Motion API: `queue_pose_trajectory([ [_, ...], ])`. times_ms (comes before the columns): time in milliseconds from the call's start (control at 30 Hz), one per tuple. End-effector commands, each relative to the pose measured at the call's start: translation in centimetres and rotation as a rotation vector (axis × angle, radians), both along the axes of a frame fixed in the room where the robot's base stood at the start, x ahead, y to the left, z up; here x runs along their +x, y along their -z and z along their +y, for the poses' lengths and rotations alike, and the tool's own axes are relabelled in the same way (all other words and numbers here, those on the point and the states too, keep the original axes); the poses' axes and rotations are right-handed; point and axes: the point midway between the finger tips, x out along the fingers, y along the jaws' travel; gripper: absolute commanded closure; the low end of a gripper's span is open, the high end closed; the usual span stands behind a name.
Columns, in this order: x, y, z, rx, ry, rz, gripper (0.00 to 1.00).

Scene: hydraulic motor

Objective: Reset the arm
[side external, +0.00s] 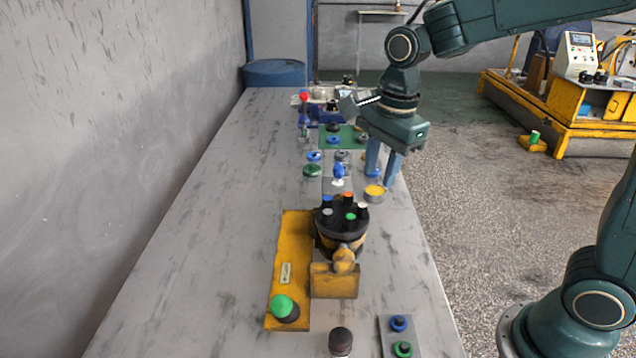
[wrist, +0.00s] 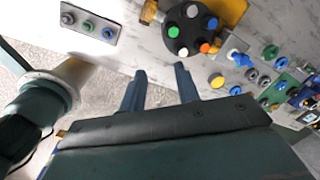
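My gripper (side external: 381,181) hangs above the right edge of the grey table (side external: 210,240), beyond the motor, with its fingers pointing down. Its two blue fingers are apart with nothing between them; they also show in the wrist view (wrist: 160,72). The black round motor (side external: 340,242), with several coloured pegs on top, stands in front of the gripper on a yellow base (side external: 335,283). In the wrist view the motor (wrist: 190,28) lies ahead of the fingers, apart from them.
A yellow-topped round part (side external: 374,193) sits close to my fingertips in the side view. A blue-and-white part (side external: 338,174) stands left of it. Several buttons and small parts crowd the far table. A button panel (side external: 388,342) lies at the near right. The table's left side is clear.

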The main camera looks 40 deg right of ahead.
Motion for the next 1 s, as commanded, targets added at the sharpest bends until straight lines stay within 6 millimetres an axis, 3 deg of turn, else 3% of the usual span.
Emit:
queue_pose_trajectory([
  [500, -7.4, -3.8, -1.6, -0.128, -0.671, -0.159, 0.68],
  [1000, -14.2, -4.4, -2.6, -0.36, -1.301, -0.27, 0.68],
])
